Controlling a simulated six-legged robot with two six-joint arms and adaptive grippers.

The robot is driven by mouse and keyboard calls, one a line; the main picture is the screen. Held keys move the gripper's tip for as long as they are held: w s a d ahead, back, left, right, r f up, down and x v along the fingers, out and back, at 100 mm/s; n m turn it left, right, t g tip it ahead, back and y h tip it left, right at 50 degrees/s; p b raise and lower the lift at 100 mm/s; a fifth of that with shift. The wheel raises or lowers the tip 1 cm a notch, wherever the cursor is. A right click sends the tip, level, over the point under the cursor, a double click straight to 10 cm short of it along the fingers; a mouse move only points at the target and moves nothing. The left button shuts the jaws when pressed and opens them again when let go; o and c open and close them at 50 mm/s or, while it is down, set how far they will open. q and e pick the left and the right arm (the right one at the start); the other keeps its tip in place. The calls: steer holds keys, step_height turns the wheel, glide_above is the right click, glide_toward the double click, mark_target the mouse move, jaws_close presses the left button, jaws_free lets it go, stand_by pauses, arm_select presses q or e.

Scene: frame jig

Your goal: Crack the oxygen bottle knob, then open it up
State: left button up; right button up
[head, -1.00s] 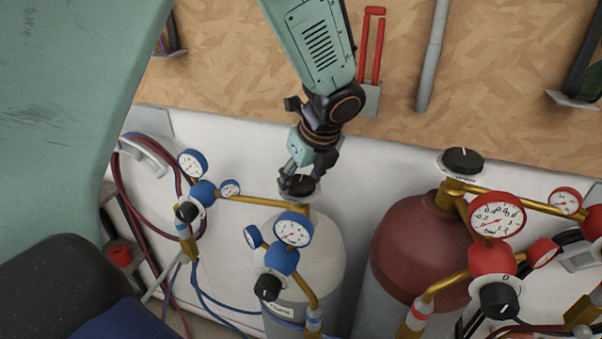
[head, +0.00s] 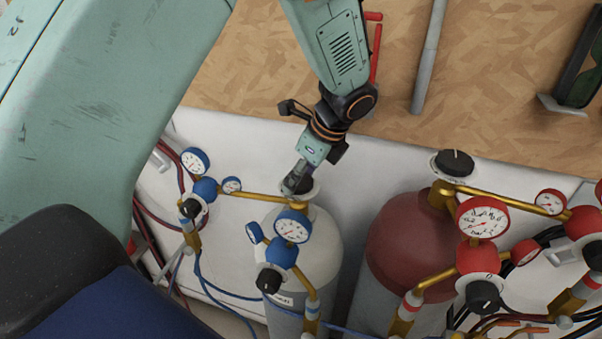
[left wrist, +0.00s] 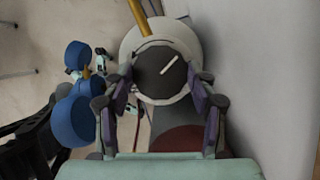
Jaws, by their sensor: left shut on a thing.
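The oxygen bottle (head: 319,231) is the pale cylinder with blue gauges in the middle of the head view. Its black top knob (left wrist: 160,73) shows from above in the left wrist view, with a white pointer line slanting to the upper right. My left gripper (head: 297,183) reaches down onto this knob from above. In the left wrist view its two fingers (left wrist: 161,90) are shut on the knob, one on each side. In the head view the gripper hides most of the knob. My right gripper is not in view.
A dark red bottle (head: 405,233) with its own black knob (head: 454,163) and red gauges stands to the right. Blue gauges (head: 292,226) and brass pipes crowd the front of the oxygen bottle. A white wall panel (head: 385,170) is close behind. Hoses hang at the left.

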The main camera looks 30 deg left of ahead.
arm_select(q)
steer(key=shift+w+r, duration=0.25)
steer(key=shift+r, duration=0.05)
steer(key=o, duration=1.1)
steer(key=shift+s+d, duration=0.15)
steer(key=shift+s, duration=0.1)
steer(key=shift+o, duration=0.2)
steer(key=shift+f, duration=0.1)
steer(key=shift+w, duration=0.1)
steer(key=v, duration=1.1)
steer(key=shift+r, duration=0.4)
